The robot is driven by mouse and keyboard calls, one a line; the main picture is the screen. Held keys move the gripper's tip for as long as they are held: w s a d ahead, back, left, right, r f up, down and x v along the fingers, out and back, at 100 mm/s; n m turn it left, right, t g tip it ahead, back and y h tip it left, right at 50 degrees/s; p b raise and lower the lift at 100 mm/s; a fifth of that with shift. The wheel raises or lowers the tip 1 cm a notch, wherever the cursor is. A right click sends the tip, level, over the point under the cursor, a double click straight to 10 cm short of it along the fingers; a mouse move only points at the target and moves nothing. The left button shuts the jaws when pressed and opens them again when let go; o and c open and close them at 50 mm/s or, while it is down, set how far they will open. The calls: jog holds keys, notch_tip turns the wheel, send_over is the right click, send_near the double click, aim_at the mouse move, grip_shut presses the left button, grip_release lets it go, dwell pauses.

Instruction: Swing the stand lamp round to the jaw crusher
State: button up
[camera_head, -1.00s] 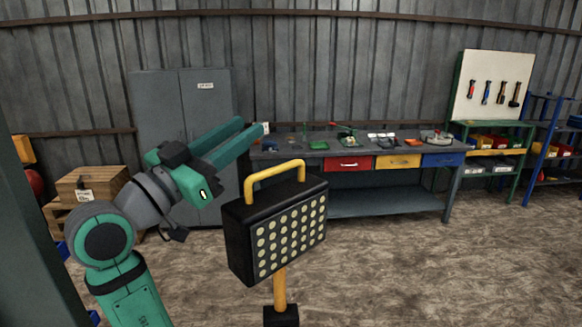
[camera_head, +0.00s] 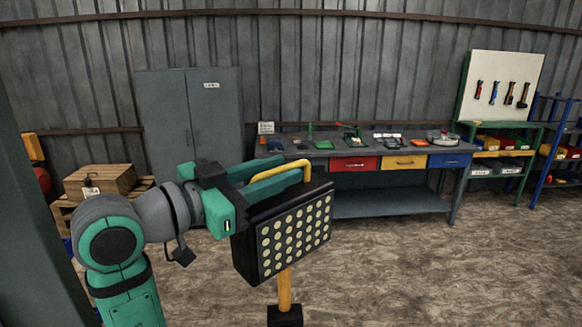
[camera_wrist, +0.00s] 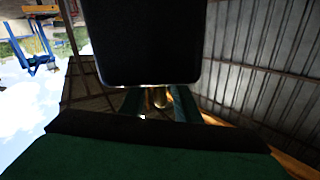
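The stand lamp (camera_head: 292,238) is a black box with rows of pale round lights facing front right, on a yellow pole (camera_head: 285,288). A yellow handle (camera_head: 282,167) arches over its top. My gripper (camera_head: 295,170) lies level over the lamp's top, its two green fingers apart with the handle between them. In the wrist view the dark lamp housing (camera_wrist: 142,40) fills the upper middle. Between the fingers (camera_wrist: 157,103) a small yellowish piece shows, with gaps beside it. Contact cannot be made out. I cannot make out the jaw crusher in these frames.
A workbench (camera_head: 390,204) with coloured drawers and small items stands behind the lamp. A grey cabinet (camera_head: 190,110) and a wooden crate (camera_head: 100,180) are at the left, and a tool board (camera_head: 505,85) is at the right. The floor (camera_head: 430,265) right of the lamp is clear.

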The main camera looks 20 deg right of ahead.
aim_at(302, 163)
jog(key=shift+x, duration=1.6)
